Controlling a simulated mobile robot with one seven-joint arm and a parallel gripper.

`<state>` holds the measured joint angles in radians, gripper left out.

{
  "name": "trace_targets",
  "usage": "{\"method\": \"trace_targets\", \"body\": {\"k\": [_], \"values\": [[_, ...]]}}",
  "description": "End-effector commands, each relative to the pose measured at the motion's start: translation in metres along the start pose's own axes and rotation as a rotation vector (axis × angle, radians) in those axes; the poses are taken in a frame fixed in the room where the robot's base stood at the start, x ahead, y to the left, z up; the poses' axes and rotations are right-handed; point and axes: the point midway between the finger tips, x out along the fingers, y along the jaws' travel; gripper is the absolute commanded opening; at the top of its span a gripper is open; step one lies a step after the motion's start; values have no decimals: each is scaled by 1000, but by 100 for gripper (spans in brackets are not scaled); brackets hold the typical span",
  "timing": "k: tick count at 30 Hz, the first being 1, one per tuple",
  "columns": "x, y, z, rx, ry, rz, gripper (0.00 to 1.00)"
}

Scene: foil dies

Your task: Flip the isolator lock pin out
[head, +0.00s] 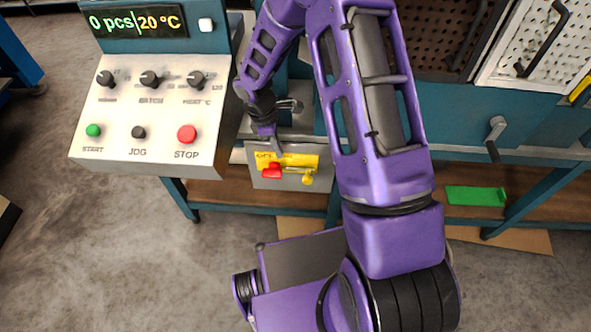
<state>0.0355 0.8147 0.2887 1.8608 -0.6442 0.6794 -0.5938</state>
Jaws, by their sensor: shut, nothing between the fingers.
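The isolator is a grey box (258,181) with a yellow plate (300,160) on the front of the machine, below and right of the control panel. A red handle (271,171) sits on the plate, left of its middle. A small yellow knob-like part (308,178), which looks like the lock pin, hangs at the lower right of the plate. My gripper (277,148) is shut and empty. It points down at the upper edge of the plate, above the red handle and up-left of the pin. I cannot tell whether it touches the plate. My fingers hide a little of the plate.
The control panel (150,110) with knobs and buttons juts out at the left, close to my gripper. A crank handle (494,135) sticks out at the right. A green tray (475,196) lies on the lower shelf. Concrete floor (120,260) is clear in front.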

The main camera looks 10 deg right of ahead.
Motion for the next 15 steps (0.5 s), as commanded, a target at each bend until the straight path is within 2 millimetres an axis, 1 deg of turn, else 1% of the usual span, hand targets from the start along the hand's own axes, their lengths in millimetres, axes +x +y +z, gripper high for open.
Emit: {"method": "trace_targets", "body": {"k": [5,8,15], "values": [[18,0,0,-1,-1,-2,0],[38,-1,0,0,-3,-4,0],[90,-1,0,0,-2,-3,0]]}}
